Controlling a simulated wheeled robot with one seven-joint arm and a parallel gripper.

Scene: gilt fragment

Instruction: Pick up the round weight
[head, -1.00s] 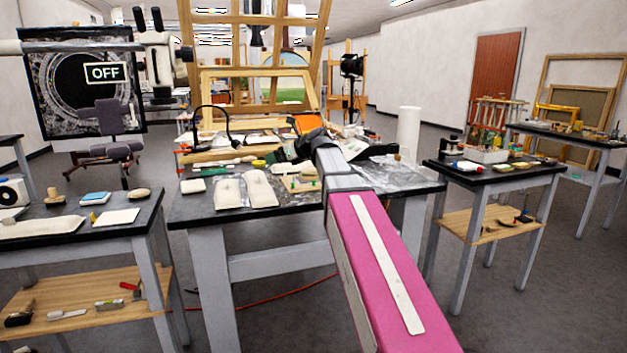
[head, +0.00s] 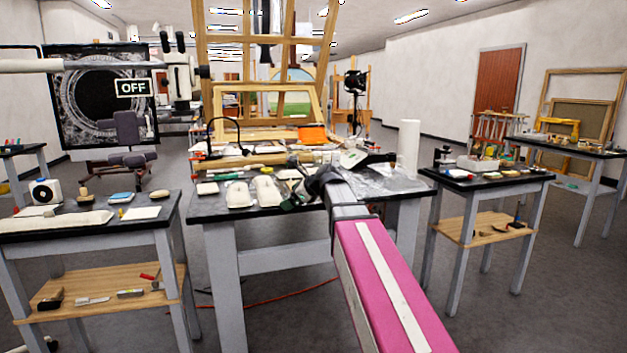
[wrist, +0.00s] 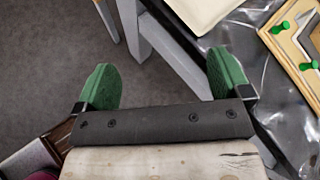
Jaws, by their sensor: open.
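I cannot make out a round weight for certain in either current view. My gripper (wrist: 165,74) has two green pads spread wide apart, with nothing between them. In the wrist view it hangs over the front edge of the black worktable, with grey floor behind the left pad. In the head view my gripper (head: 297,198) is at the front of the middle table (head: 228,213), partly hidden by my own wrist. My pink arm hides part of that table's right side.
Cream cushions (head: 239,194) lie left of my gripper. A wooden corner piece with green pegs (wrist: 294,45) lies on clear plastic sheeting. A white roll (head: 408,148) stands at the table's right. Side tables stand left (head: 150,226) and right (head: 516,181), with floor between.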

